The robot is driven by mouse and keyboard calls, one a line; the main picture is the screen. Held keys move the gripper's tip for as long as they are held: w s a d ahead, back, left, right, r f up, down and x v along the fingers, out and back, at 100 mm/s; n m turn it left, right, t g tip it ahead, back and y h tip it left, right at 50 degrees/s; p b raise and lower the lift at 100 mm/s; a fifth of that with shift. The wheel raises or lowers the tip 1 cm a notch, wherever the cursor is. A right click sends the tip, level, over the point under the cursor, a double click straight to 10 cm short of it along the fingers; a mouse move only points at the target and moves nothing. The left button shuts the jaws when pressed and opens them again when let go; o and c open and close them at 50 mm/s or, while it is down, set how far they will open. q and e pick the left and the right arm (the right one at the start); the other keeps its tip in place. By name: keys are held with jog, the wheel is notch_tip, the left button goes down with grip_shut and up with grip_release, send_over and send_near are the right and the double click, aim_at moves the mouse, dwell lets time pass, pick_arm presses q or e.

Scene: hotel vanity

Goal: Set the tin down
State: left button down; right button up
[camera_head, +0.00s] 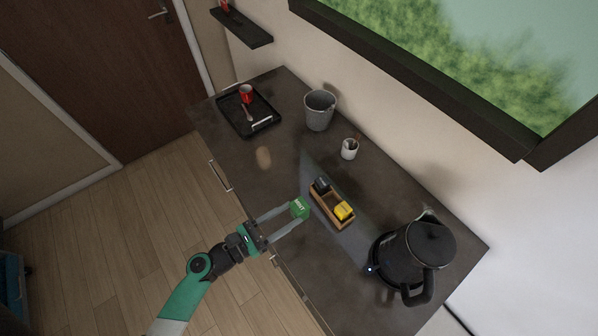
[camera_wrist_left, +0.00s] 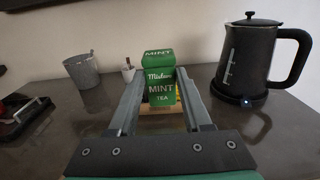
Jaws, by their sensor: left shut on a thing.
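The tin is green with white lettering, and "MINT" and "TEA" can be read on it in the left wrist view (camera_wrist_left: 161,88). In the head view the green tin (camera_head: 299,207) is at the tips of my left gripper (camera_head: 296,213), which is shut on it. The gripper holds it upright at the near left side of a wooden box (camera_head: 326,214). The box holds a dark item (camera_head: 321,185) and a yellow item (camera_head: 344,210). In the left wrist view the tin hides most of the box. My right gripper is in neither view.
A black kettle (camera_head: 424,246) stands on its base to the right of the box.

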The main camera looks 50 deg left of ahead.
pick_arm(q)
jog(key=shift+w, duration=0.1)
jog(key=d+r+m+h+p, duration=0.1)
jog(key=d+r+h+p, duration=0.1)
jog(key=r+p, duration=1.5)
notch_tip(320, 180, up, 6)
jog(key=shift+s+d+m+g, duration=0.2)
jog(key=shift+d+m+g, duration=0.1)
jog(key=shift+d, duration=0.2)
